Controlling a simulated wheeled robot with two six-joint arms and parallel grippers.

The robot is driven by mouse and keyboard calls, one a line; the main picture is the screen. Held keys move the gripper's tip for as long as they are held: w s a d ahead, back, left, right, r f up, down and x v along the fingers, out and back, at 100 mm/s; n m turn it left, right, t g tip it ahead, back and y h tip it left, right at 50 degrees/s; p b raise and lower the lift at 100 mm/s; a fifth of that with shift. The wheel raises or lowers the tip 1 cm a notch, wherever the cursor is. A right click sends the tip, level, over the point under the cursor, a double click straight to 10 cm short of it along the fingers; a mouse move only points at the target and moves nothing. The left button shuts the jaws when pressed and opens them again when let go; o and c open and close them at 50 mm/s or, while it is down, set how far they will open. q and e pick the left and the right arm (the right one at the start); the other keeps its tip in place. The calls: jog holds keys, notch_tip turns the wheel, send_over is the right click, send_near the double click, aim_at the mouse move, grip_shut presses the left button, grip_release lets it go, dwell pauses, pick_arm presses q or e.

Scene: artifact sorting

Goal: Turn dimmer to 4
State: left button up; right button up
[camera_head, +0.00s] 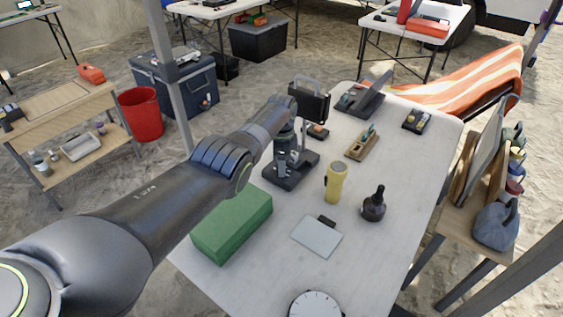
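My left arm reaches in from the left over the white table (383,225). Its gripper (288,160) points down over a dark flat-based device (302,178) at the table's left side. The fingertips blend with the dark device, so I cannot tell whether they are open or touching it. No dimmer dial or numbers can be read from here. A small dark box (318,132) and a black box with pale markings (417,121) lie farther back; I cannot tell whether either is the dimmer. My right gripper is out of view.
A black lamp-like panel (309,103) stands just behind the gripper. A wooden block tool (361,143) lies behind. The front right tabletop is clear.

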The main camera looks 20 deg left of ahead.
pick_arm(q)
jog(key=shift+r+p, duration=0.3)
jog(key=shift+r, duration=0.1)
notch_tip(320, 180, up, 6)
jog(key=shift+p, duration=0.95)
notch_tip(320, 180, up, 11)
jog(key=shift+f, duration=0.2)
